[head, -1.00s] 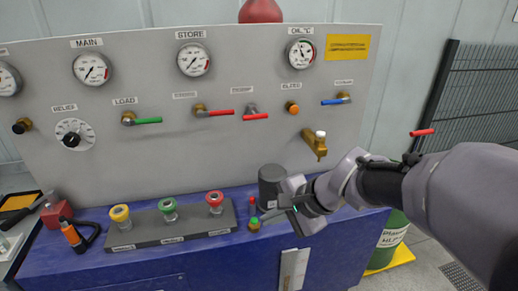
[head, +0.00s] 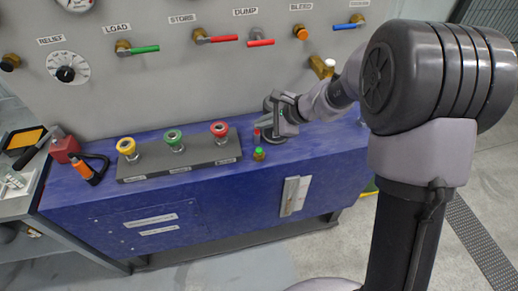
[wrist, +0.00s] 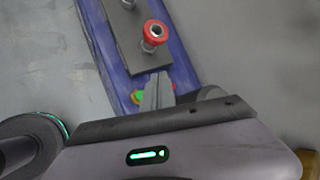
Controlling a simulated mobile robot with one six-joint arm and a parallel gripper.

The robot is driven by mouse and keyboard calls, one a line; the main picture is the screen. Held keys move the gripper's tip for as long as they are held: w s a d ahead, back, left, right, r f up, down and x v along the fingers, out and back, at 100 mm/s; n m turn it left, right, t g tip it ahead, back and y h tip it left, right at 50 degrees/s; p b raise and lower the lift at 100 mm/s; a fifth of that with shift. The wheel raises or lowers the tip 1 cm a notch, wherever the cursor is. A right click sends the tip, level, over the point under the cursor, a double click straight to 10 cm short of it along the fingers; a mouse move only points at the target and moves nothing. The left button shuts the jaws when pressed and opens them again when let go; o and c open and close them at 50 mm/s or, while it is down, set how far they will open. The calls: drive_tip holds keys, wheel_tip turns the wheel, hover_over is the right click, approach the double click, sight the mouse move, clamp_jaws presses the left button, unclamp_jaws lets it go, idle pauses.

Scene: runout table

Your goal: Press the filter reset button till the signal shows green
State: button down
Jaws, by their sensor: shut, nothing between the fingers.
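A small green-topped brass fitting (head: 259,154) stands on the blue bench near its front edge, right of the button block. A small red piece (head: 257,134) stands just behind it. I cannot tell from the labels which one is the filter reset button or the signal. My gripper (head: 269,124) is shut and empty, close beside and above the red piece; contact cannot be made out. It hides part of a dark grey canister (head: 274,139).
The grey panel (head: 180,75) with valves rises behind. A brass tap (head: 321,67) sticks out above right. An orange-handled tool (head: 83,171) lies far left.

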sight(259, 151)
wheel_tip(259, 151, down, 8)
drive_tip(key=b, duration=0.6)
drive_tip(key=shift+f+b, duration=0.3)
drive_tip(key=shift+b, duration=0.05)
idle(1.3)
drive_tip(key=shift+f+b, duration=0.4)
drive_tip(key=shift+b, duration=0.1)
drive_tip(key=shift+f+b, duration=0.45)
drive_tip(key=shift+b, duration=0.15)
idle(0.5)
drive_tip(key=shift+r, duration=0.1)
drive_tip(key=shift+r+p, duration=0.65)
drive_tip(key=shift+r, duration=0.15)
